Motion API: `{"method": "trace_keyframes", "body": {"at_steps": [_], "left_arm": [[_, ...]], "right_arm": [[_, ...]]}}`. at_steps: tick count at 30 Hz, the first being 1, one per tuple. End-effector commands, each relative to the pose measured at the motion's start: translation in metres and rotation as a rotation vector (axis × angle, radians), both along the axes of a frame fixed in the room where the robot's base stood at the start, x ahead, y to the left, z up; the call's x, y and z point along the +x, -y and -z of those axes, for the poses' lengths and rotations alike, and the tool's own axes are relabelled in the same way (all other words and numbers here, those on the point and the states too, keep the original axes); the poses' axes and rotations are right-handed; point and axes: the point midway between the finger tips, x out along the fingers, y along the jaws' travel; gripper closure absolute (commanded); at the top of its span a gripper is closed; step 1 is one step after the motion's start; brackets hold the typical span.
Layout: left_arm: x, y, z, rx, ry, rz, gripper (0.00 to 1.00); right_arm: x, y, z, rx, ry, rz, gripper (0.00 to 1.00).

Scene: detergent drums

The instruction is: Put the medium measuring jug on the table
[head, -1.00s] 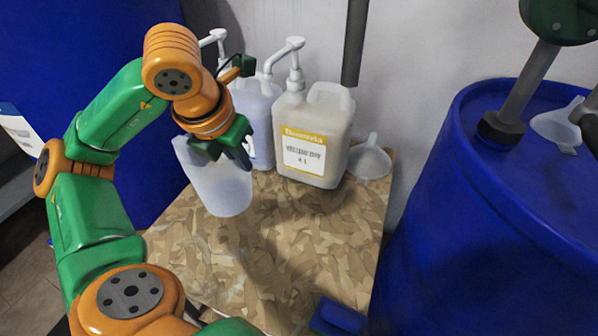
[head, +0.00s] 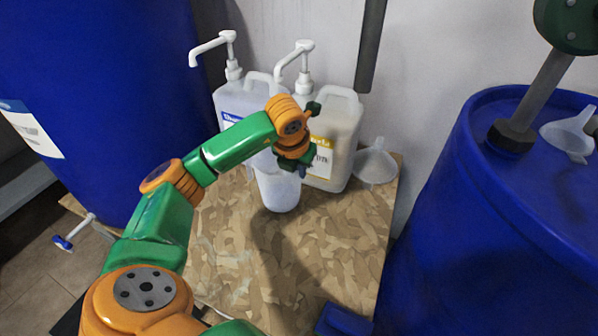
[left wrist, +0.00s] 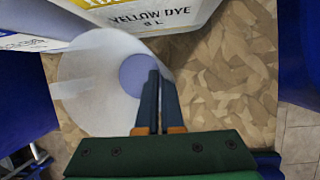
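The measuring jug (head: 280,192) is a frosted, translucent white cup, upright in front of the dispenser bottles and over the wood-chip board table (head: 330,235). My left gripper (head: 301,170) is at its rim; the arm hides part of it. In the left wrist view the fingers (left wrist: 158,100) are close together at the wall of the jug (left wrist: 90,90), and I look down into it. The fingers appear shut on that wall. I cannot tell whether the base touches the table (left wrist: 225,80).
Two pump bottles, one blue-labelled (head: 229,100) and one with yellow dye (head: 342,135), stand behind the jug. A funnel (head: 374,163) is at their right. Blue drums stand left (head: 110,100) and right (head: 470,240). A blue object (head: 343,322) lies at the front edge. The board's middle is clear.

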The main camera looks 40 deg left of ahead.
Motion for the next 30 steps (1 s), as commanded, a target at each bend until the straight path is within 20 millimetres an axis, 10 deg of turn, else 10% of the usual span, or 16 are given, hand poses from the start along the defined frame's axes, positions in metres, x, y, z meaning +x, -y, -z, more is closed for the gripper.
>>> {"method": "trace_keyframes", "body": {"at_steps": [12, 15, 23, 30], "left_arm": [[0.0, 0.0, 0.012, -0.001, 0.002, 0.0, 1.0], [0.0, 0.0, 0.011, -0.001, 0.001, 0.0, 0.69], [0.0, 0.0, 0.01, -0.001, 0.001, 0.0, 0.67], [-0.012, 0.006, -0.028, 0.001, 0.008, 0.002, 0.67]], "right_arm": [[0.0, 0.001, 0.004, -0.002, 0.0, 0.001, 0.5], [0.0, 0.001, 0.002, -0.002, 0.0, 0.001, 0.5], [0.0, 0.001, 0.002, -0.001, 0.0, 0.0, 0.5], [0.0, 0.0, -0.006, 0.0, 0.001, 0.0, 0.5]]}}
